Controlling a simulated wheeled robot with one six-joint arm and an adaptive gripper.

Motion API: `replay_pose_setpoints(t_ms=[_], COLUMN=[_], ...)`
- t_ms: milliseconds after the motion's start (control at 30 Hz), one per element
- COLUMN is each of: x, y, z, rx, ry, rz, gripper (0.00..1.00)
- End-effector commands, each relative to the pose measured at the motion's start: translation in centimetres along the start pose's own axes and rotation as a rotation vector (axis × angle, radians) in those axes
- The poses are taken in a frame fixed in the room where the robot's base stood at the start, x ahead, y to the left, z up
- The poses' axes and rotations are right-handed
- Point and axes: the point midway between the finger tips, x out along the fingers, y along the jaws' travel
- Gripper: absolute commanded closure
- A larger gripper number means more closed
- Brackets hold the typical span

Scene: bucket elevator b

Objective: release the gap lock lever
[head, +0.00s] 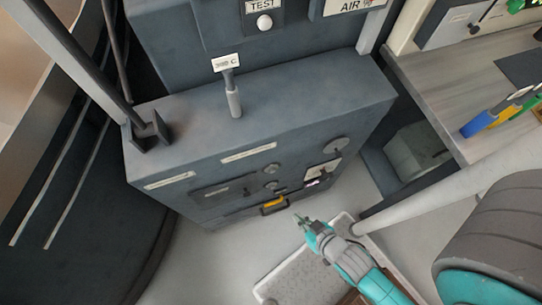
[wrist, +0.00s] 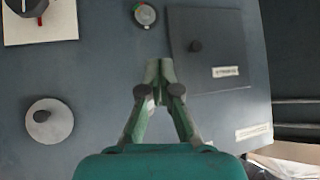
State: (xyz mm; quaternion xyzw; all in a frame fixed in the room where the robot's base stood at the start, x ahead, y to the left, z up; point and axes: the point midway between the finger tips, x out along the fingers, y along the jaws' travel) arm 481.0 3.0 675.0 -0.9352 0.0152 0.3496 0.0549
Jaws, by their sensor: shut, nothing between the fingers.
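My gripper (head: 299,219) is shut and empty, low in front of the grey machine cabinet (head: 300,115). In the wrist view its green fingertips (wrist: 160,70) meet in front of the grey panel; I cannot tell if they touch it. A short upright lever (head: 234,98) with a grey grip stands on top of the cabinet, beside a small white label plate (head: 227,63). A yellow handle (head: 273,206) sits low on the cabinet front, just left of my gripper. The label text is too small to read, so I cannot tell which one is the gap lock lever.
The panel carries a round grey disc (wrist: 48,123), a small dial (wrist: 145,15), a black knob on a white plate (wrist: 45,22) and a square cover (wrist: 208,52). A workbench (head: 470,90) with coloured tools stands at right. A white-edged tray (head: 290,277) lies near my arm.

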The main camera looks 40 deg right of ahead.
Motion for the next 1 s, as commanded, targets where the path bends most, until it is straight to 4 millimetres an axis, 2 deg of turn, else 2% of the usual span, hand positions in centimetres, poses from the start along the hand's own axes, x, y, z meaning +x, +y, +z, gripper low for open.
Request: replay_pose_setpoints(t_ms=[33, 200, 400, 500, 700, 1000], x=[2.3, 8.6, 14.9, 17.1, 19.4, 19.9], y=[0.1, 0.3, 0.5, 0.4, 0.3, 0.3], z=[0.7, 3.2, 4.5, 4.6, 4.3, 4.2], rx=[0.011, 0.058, 0.112, 0.135, 0.163, 0.171], ry=[-0.042, -0.219, -0.418, -0.503, -0.611, -0.643], rz=[0.006, 0.044, 0.109, 0.143, 0.192, 0.208], gripper=[1.00, 1.00, 1.00, 1.00, 1.00, 1.00])
